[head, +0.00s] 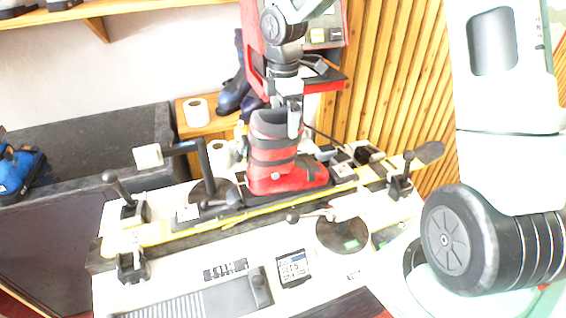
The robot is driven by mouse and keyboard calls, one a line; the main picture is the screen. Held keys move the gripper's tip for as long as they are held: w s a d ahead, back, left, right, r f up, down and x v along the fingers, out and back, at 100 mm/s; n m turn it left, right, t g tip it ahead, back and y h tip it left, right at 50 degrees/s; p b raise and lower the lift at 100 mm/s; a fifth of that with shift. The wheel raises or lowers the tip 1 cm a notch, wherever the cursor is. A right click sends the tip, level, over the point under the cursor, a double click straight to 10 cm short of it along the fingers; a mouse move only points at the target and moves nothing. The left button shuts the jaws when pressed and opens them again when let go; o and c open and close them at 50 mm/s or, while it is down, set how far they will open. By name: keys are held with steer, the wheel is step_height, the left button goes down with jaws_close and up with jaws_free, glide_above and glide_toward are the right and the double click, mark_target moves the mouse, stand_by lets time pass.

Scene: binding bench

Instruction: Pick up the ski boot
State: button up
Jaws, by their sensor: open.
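The ski boot (273,155) is red with dark bands and a dark cuff opening. It stands upright on the binding bench (200,262), its toe toward the right. My gripper (290,122) points down at the top of the boot, with a finger overlapping the cuff in the head view. The gripper is open. Whether its fingers touch the cuff or straddle its wall cannot be told. The far finger and the inside of the cuff are mostly hidden.
Clamps with black knobs (112,177) and levers stand around the boot on the bench. A small display (294,267) lies at the front. Paper rolls (196,111) and dark blue boots (233,92) are behind. A blue boot (18,172) sits at far left.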

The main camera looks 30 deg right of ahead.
mark_target(293, 155)
steer(key=shift+w+f+p, duration=0.1)
steer(key=shift+f+p, duration=0.7)
steer(key=shift+f, duration=1.55)
steer(key=c, duration=0.9)
steer(key=shift+r, duration=0.1)
steer(key=shift+c, duration=0.5)
